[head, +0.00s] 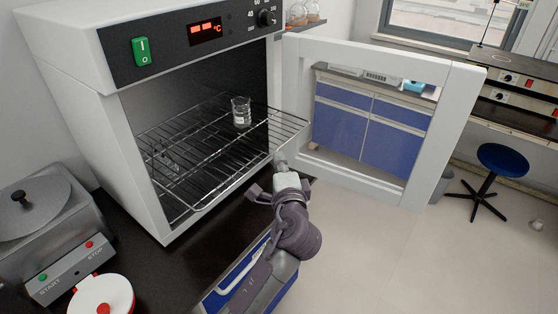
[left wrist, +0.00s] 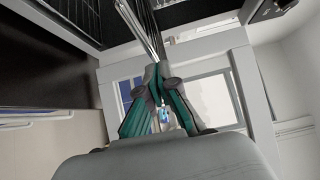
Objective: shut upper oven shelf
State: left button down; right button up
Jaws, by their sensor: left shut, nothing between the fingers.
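The upper oven shelf (head: 205,178) is a wire rack that sticks out of the open oven (head: 190,80) at the front. A small glass beaker (head: 241,112) stands upright on its back right part. My left gripper (head: 281,160) is shut and empty, with its fingertips at the shelf's front edge, right of its middle. In the left wrist view the fingertips (left wrist: 159,70) meet the end of the shelf's bars (left wrist: 143,28); I cannot tell whether they touch. My right gripper is out of view.
The oven door (head: 440,135) with its window stands wide open to the right of my left arm. A grey device with a lid (head: 35,195) and a white round-lidded device (head: 102,296) stand on the black bench at left. A blue stool (head: 503,160) stands far right.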

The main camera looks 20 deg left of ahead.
aim_at(224, 134)
pick_arm(q)
jog(key=w+a, duration=0.2)
jog(key=a, duration=0.3)
jog(key=w+a+p, duration=0.1)
jog(key=w+a, duration=0.1)
jog(key=a, duration=0.4)
jog(key=w+a+p, duration=0.1)
jog(key=w+a, duration=0.1)
jog(key=a, duration=0.4)
jog(key=shift+a+r, duration=0.15)
jog(key=shift+r, duration=0.05)
